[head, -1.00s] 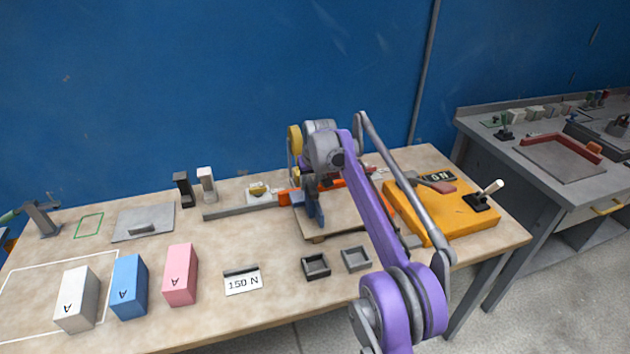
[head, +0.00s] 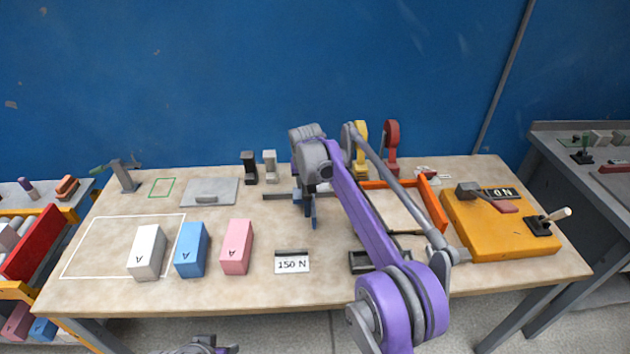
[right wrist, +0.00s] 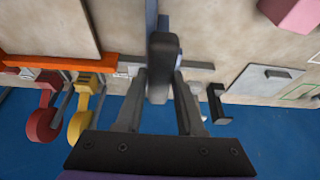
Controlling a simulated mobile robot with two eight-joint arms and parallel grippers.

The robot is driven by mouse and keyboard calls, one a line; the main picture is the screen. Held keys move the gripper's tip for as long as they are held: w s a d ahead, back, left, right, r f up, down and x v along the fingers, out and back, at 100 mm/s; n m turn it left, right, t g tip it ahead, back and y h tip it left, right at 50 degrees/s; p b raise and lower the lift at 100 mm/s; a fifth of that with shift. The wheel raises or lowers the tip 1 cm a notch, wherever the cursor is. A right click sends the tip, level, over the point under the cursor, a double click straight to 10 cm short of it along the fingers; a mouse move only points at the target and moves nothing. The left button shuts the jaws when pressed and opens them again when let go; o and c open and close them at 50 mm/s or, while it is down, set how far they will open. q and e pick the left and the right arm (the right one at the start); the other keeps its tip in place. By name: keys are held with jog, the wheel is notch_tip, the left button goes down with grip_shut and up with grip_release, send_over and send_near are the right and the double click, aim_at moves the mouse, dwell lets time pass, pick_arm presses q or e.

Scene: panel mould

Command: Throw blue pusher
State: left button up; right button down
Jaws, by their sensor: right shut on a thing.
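My right gripper (head: 308,208) is low over the table, left of the orange-edged mould frame (head: 432,205). In the right wrist view its fingers (right wrist: 160,88) are closed on a dark grey upright piece, with a blue-grey bar (right wrist: 151,14) extending beyond it. This looks like the blue pusher (head: 313,213), whose dark blue part shows at the gripper in the head view. Its base is largely hidden by my wrist. A yellow pusher (head: 361,140) and a red pusher (head: 391,143) stand upright behind the frame.
White (head: 147,252), blue (head: 191,249) and pink (head: 237,246) blocks stand at front left. A 150 N card (head: 292,264) is at the front middle. Right of the frame is an orange control box (head: 500,235) with levers. A grey plate (head: 209,192) lies at back left.

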jog(key=shift+a, duration=0.2)
jog(key=c, duration=0.5)
grip_release()
jog(key=shift+a, duration=0.15)
jog(key=shift+s+r, duration=0.1)
jog(key=shift+r, duration=0.15)
jog(key=v, duration=1)
jog(key=shift+s+r, duration=0.15)
